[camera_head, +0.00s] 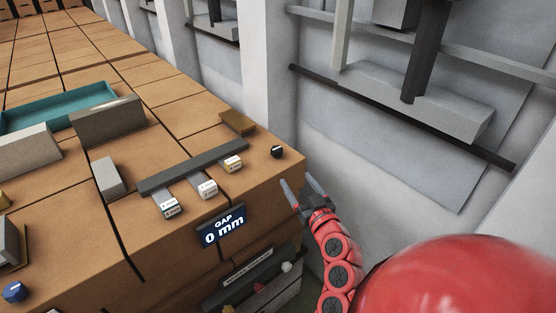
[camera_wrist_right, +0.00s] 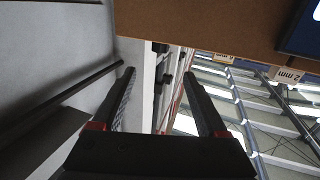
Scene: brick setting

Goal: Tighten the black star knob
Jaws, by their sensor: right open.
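The small black star knob (camera_head: 277,152) sits on top of the brown bench near its right corner. My right gripper (camera_head: 303,195) is open and empty, just off the right edge of the bench, below and to the right of the knob, apart from it. In the right wrist view its two dark fingers (camera_wrist_right: 159,73) are spread with nothing between them. I cannot make out the knob in that view. My left gripper is in neither view.
A dark bar with several labelled white blocks (camera_head: 208,188) lies left of the knob. A display (camera_head: 222,232) on the bench front reads "GAP 0 mm". A blue knob (camera_head: 14,292) and a teal tray (camera_head: 58,106) are farther left. A grey wall (camera_head: 350,150) stands to the right.

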